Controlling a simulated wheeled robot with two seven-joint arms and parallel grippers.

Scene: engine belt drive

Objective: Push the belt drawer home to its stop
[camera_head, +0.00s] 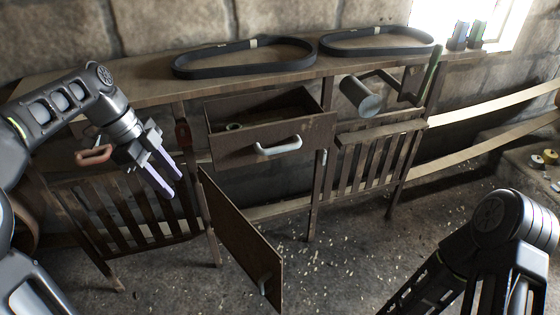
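A brown wooden drawer (240,150) with a pale curved handle (278,147) stands pulled out from the middle of the bench. Its inside shows from above, with a small pale item (234,126) in it that I cannot make out. My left gripper (174,185) is in front of the bench, to the left of the drawer and lower in the picture. Its two pale fingers are apart with nothing between them, and it appears clear of the drawer. My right arm shows at the lower right; its gripper is outside the picture.
A cabinet door (240,235) hangs open below the drawer, jutting forward. Two black belts (245,68) (376,51) lie on the bench top (150,92). A reddish handle (95,155) is behind my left arm. A grey cylinder (360,96) is right of the drawer.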

